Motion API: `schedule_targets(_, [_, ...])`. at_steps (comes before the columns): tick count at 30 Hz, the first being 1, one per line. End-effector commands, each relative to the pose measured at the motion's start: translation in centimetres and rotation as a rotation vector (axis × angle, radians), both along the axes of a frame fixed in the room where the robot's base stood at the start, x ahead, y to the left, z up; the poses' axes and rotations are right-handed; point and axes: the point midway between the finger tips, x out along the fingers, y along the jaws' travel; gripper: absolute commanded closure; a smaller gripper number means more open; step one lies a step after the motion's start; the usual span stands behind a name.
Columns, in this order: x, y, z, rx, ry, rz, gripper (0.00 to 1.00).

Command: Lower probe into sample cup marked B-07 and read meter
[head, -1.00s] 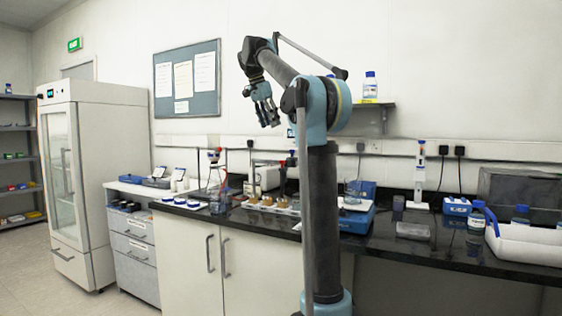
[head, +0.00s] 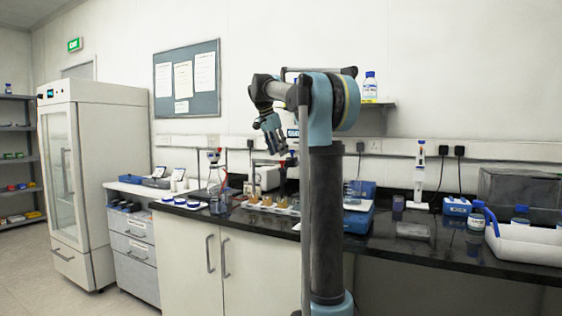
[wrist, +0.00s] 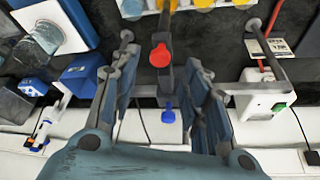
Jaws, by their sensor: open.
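My gripper (head: 274,147) is open and hangs fingers down above the back of the black bench, behind the cup row. In the wrist view its two fingers (wrist: 160,50) are spread on either side of a dark stand arm with a red knob (wrist: 160,56) and a blue-tipped part (wrist: 168,115), possibly the probe; contact cannot be told. Several sample cups with amber contents (head: 267,201) stand in a row on the bench; yellow ones (wrist: 204,3) show at the wrist view's top edge. I cannot read B-07 on any. No meter reading is legible.
A blue-based instrument (head: 358,218) stands right of the cups. A white box with a green switch (wrist: 262,97) sits at the back. Glassware on a stand (head: 215,185) is left. A white tray (head: 525,245) is far right. The front bench edge is mostly clear.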

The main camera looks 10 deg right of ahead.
Motion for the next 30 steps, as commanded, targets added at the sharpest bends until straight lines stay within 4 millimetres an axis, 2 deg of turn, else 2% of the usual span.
schedule_targets(3, [0.4,-0.7,-1.7,0.0,-0.001,-0.002,0.58])
schedule_targets(9, [0.7,-1.2,-3.4,0.0,0.0,-0.001,0.58])
schedule_targets(21, [0.8,-1.4,-4.0,0.0,0.0,0.0,0.58])
schedule_targets(27, [0.8,-1.4,-3.9,0.0,0.0,-0.001,1.0])
schedule_targets(30, [0.8,-1.4,-3.9,0.0,0.0,-0.001,1.0])
